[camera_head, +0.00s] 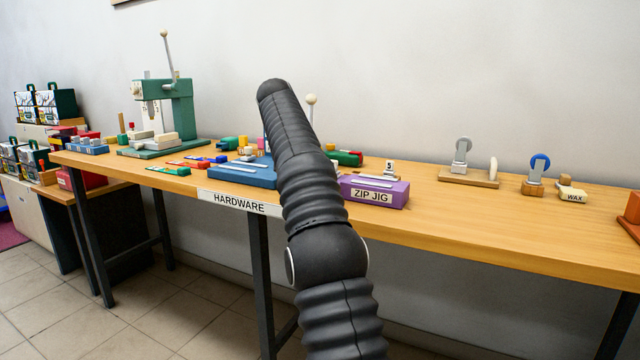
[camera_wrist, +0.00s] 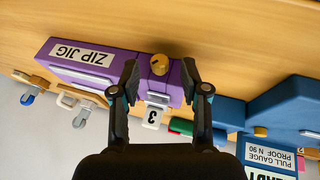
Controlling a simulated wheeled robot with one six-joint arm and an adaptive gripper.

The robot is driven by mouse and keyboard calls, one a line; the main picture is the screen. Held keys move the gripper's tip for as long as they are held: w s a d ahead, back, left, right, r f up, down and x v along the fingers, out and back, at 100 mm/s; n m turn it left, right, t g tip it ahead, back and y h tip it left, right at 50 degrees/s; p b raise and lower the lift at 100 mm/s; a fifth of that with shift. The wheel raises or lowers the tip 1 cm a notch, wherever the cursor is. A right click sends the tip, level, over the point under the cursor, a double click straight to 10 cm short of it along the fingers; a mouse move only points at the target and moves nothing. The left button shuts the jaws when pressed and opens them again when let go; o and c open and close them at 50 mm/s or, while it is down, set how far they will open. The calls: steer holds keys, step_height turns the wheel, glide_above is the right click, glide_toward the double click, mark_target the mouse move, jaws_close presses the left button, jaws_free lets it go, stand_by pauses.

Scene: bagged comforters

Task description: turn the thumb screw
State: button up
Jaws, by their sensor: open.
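The brass thumb screw (camera_wrist: 159,64) is on the purple zip jig (camera_wrist: 120,77), at the end away from its label, in the wrist view. My gripper (camera_wrist: 159,76) is open, with one black finger on each side of the screw. Gaps show between the screw and both fingertips; I cannot tell how far above it they are. In the head view the zip jig (camera_head: 374,192) sits near the bench's front edge. My arm covers its left end there, hiding the screw and my gripper.
A blue fixture (camera_head: 248,171) stands on the bench left of the zip jig. A white number tag (camera_head: 389,168) stands behind the jig. A green press (camera_head: 172,107) is at the far left. The wooden bench (camera_head: 500,221) is clear right of the jig along its front.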

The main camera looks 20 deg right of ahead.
steer(key=shift+v, duration=1)
steer(key=shift+a, duration=0.25)
steer(key=s+a, duration=0.1)
steer(key=a, duration=1)
steer(key=shift+a, duration=0.35)
steer(key=shift+r, duration=0.1)
